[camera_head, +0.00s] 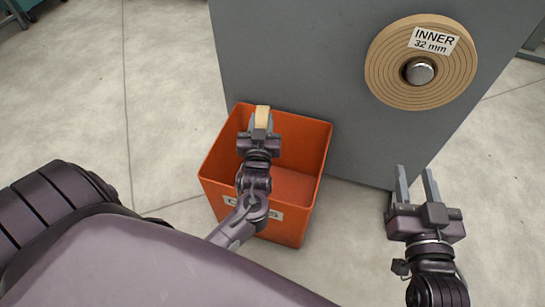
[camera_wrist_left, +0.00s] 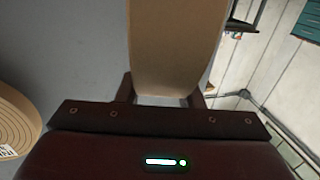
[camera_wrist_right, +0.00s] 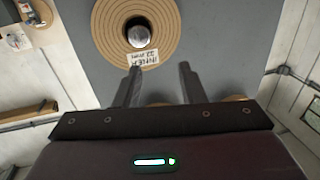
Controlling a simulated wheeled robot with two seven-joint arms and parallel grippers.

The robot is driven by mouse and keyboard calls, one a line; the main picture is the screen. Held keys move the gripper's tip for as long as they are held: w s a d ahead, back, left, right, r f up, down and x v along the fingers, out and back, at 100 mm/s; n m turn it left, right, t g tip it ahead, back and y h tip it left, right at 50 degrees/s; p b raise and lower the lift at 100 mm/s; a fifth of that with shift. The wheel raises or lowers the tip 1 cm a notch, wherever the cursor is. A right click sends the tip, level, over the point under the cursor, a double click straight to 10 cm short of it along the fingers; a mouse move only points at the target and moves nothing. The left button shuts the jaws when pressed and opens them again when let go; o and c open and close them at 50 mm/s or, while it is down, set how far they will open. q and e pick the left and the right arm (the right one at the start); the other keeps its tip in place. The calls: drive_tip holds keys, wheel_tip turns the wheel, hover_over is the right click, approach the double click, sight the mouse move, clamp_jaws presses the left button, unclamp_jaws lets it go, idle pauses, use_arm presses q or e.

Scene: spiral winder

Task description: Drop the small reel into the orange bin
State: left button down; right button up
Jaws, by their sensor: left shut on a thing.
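The small reel (camera_head: 262,117) is tan and seen edge-on in the head view. My left gripper (camera_head: 261,130) is shut on it and holds it over the orange bin (camera_head: 315,150). In the left wrist view the reel (camera_wrist_left: 177,45) fills the space between the fingers. The bin stands on the floor against the grey panel, open at the top, with a white label on its front partly hidden by my left arm. My right gripper (camera_head: 417,188) is open and empty, to the right of the bin and in front of the panel.
A large tan reel (camera_head: 385,75) labelled "INNER 32 mm" sits on a metal spindle (camera_head: 420,71) on the grey panel (camera_head: 290,50). It also shows in the right wrist view (camera_wrist_right: 110,30). Pale floor (camera_head: 165,100) lies clear to the left of the bin.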

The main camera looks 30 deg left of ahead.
use_arm(q)
drive_tip(key=shift+f+b, duration=0.65)
use_arm(e)
wheel_tip(320, 180, up, 12)
drive_tip(key=s+d+t+y, duration=0.1)
drive_tip(key=t+y, duration=0.1)
drive_tip(key=t, duration=0.3)
drive_tip(key=shift+s+d+f+t, duration=0.15)
drive_tip(key=shift+d+f+t, duration=0.05)
drive_tip(key=shift+t, duration=0.2)
use_arm(q)
drive_tip(key=c, duration=1)
unclamp_jaws()
drive_tip(key=shift+o, duration=0.5)
drive_tip(key=shift+f, duration=0.15)
